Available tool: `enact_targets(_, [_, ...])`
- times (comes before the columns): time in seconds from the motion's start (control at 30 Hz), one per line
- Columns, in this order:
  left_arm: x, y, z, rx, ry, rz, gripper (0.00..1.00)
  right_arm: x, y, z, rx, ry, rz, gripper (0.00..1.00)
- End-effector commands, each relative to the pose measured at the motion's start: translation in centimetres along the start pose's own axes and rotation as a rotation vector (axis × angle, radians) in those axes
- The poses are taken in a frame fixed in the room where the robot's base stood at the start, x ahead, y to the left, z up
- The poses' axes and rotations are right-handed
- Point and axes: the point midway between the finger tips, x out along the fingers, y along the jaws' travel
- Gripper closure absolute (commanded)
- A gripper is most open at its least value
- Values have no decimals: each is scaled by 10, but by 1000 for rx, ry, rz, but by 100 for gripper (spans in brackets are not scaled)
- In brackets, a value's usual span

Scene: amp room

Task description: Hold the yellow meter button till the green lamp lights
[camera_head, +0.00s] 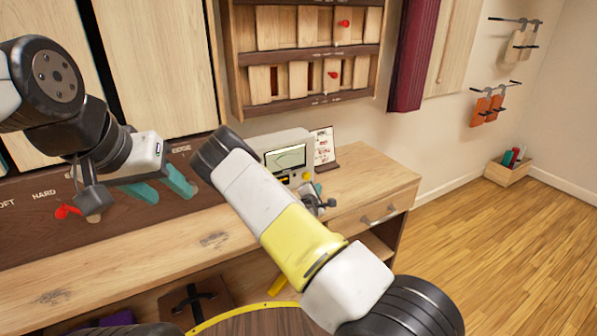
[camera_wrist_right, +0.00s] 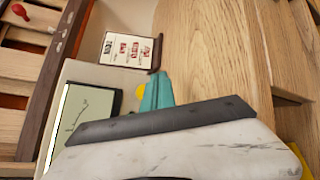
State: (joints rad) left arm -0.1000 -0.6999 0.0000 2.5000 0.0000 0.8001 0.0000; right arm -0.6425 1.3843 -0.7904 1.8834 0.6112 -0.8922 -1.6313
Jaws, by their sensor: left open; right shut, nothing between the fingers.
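The grey meter (camera_head: 270,141) stands on the wooden bench, with a screen (camera_head: 286,157) showing a dark curve. Its yellow button (camera_head: 307,176) is at the lower right of its front. My right gripper (camera_head: 319,189) is shut and empty close to the button, partly hidden by my forearm. In the right wrist view, the teal fingertips (camera_wrist_right: 157,91) overlap the right side of the yellow button (camera_wrist_right: 140,88); I cannot tell whether they touch it. I see no lit green lamp; part of the meter front is hidden. My left gripper (camera_head: 163,186) is open and empty over the bench's left side.
A printed card (camera_head: 324,146) stands right of the meter. A wooden rack (camera_head: 300,105) with red knobs hangs above. The bench top (camera_head: 365,178) is clear to the right.

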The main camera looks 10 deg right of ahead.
Motion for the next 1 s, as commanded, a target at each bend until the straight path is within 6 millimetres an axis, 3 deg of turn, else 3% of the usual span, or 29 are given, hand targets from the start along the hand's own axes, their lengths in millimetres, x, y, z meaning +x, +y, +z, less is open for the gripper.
enact_targets(0.4, [0,0,0,0,0,0,54,30,22,-21,-2,-1,1,100])
enact_targets(1.0, [0,0,0,0,0,0,54,32,23,-23,-1,0,0,100])
